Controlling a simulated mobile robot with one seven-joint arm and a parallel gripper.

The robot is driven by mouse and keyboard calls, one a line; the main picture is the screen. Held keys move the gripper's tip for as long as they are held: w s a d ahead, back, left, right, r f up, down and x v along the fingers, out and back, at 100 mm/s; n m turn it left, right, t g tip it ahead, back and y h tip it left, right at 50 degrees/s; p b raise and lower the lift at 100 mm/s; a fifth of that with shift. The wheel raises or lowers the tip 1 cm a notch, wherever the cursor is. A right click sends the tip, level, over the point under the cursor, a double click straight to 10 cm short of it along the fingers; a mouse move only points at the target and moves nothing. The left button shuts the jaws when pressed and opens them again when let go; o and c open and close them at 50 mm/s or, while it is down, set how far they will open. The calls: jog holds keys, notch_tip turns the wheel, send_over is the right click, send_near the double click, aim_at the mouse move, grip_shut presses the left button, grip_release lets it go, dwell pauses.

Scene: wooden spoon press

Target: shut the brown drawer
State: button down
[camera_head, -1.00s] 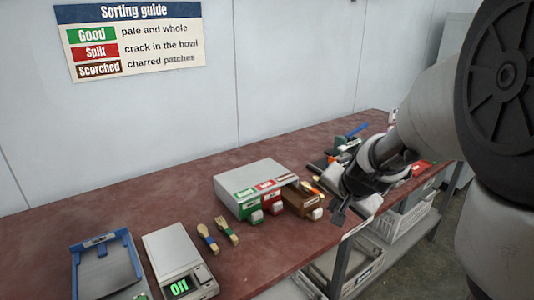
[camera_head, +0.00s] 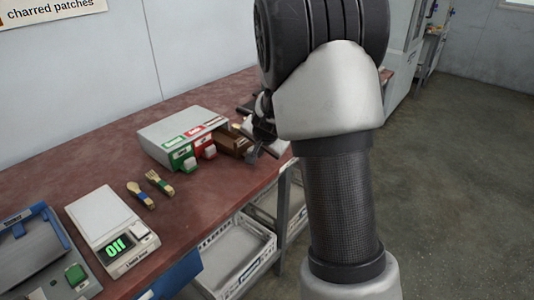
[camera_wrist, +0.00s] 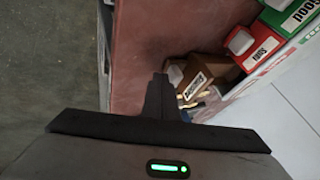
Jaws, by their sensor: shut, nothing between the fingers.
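The brown drawer (camera_head: 232,143) sticks out of the grey drawer cabinet (camera_head: 166,130), to the right of the red and green drawers. My gripper (camera_head: 256,152) is at the front end of the brown drawer and partly hides it. In the wrist view, the brown drawer (camera_wrist: 205,70) with its "Scorched" label lies just beyond and to the right of my shut fingers (camera_wrist: 159,88). Whether the fingers touch the drawer I cannot tell. Pale, spoon-like pieces (camera_wrist: 188,98) show beside the drawer, partly hidden by my gripper.
The green drawer (camera_head: 180,158) and red drawer (camera_head: 203,147) are beside it. A white crate (camera_head: 236,252) is below. The table's front edge is close to my gripper.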

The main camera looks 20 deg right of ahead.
aim_at(235, 145)
jog(key=shift+w+a, duration=0.2)
jog(key=shift+w, duration=0.25)
jog(key=shift+w+a+r+p, duration=0.15)
jog(key=shift+w+a+p, duration=0.1)
jog(key=shift+p, duration=0.2)
jog(key=w+a+p, duration=0.1)
jog(key=w+p, duration=0.1)
jog(key=w, duration=0.1)
jog(key=w+a+p, duration=0.2)
jog(key=w+p, duration=0.1)
jog(key=w+a+p, duration=0.2)
jog(key=shift+w+a, duration=0.1)
jog(key=shift+w, duration=0.3)
jog(key=shift+w+a, duration=0.2)
